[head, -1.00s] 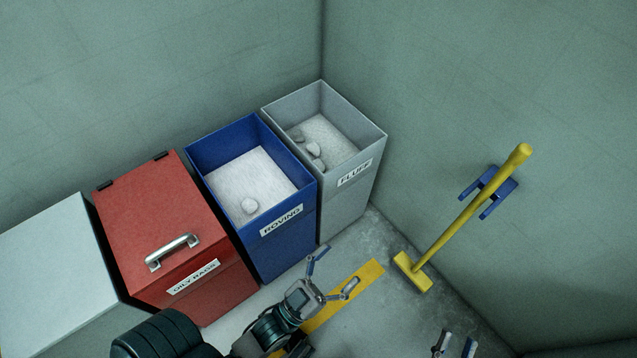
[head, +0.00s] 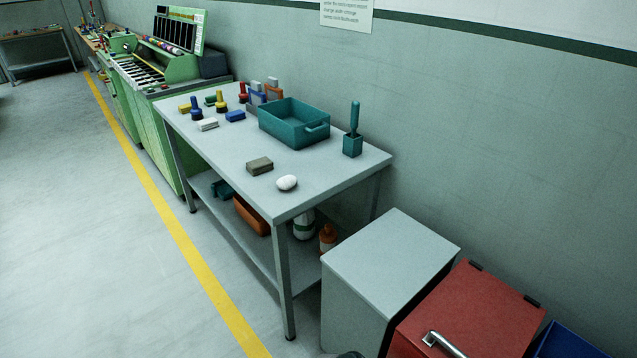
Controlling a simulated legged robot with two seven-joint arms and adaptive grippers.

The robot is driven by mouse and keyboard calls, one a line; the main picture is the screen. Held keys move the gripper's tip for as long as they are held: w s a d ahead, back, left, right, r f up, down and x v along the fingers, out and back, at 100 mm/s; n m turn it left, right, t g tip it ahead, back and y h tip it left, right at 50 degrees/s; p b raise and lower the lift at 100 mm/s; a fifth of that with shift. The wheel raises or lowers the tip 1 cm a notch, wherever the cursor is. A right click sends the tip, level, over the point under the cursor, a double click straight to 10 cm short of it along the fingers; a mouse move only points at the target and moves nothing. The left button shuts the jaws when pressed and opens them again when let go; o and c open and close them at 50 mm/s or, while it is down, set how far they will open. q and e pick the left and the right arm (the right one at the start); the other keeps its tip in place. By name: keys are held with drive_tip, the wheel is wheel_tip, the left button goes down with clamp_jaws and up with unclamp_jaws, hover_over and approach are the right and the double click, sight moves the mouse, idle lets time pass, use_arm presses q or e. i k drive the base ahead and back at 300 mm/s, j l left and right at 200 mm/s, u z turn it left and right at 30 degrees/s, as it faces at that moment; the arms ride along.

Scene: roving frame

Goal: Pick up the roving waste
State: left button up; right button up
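A small white rounded lump (head: 286,183), which looks like roving waste, lies near the front right corner of the grey table (head: 322,184). It rests apart from the other things, just right of a brown-grey block (head: 259,166). Part of the blue bin (head: 568,343) shows at the bottom right corner; its inside is hidden. Neither of my grippers is in view.
On the table stand a teal tray (head: 294,126), a teal brush in its holder (head: 353,143) and several coloured spools and blocks. A grey cabinet (head: 391,262) and red lidded bin (head: 468,318) stand right. Open floor (head: 110,245) lies left.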

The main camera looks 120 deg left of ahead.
sight(287, 182)
drive_tip(key=u, duration=3.9)
